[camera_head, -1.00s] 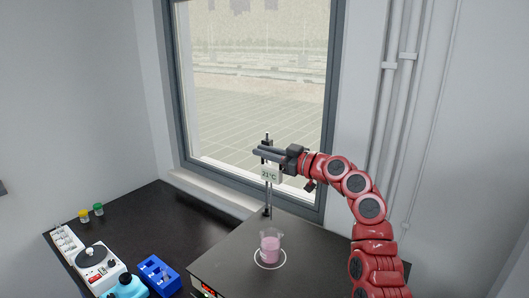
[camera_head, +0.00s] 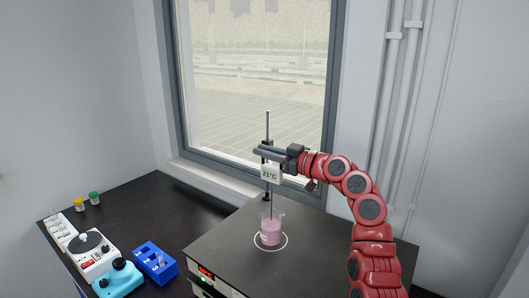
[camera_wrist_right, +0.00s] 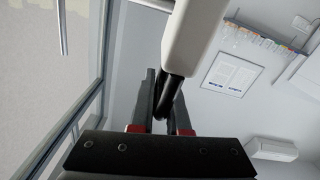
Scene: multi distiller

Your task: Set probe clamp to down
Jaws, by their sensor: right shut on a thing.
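The probe clamp, with a white box reading 21°C (camera_head: 271,174), sits on a thin upright rod (camera_head: 267,125) behind the hotplate's top. My right gripper (camera_head: 268,152) is at the clamp's height in the head view. In the right wrist view its fingers (camera_wrist_right: 160,102) are shut on a dark cylindrical part (camera_wrist_right: 172,92) below a white block (camera_wrist_right: 195,35). A thin probe runs down from the box toward the beaker of pink liquid (camera_head: 271,233); I cannot tell how deep its tip reaches. My left gripper is out of view.
The beaker stands on the dark hotplate (camera_head: 325,250). To the left on the black bench are a white round-topped device (camera_head: 90,250), a teal device (camera_head: 118,278), a blue rack (camera_head: 154,262) and small capped jars (camera_head: 94,198). A window is behind the rod.

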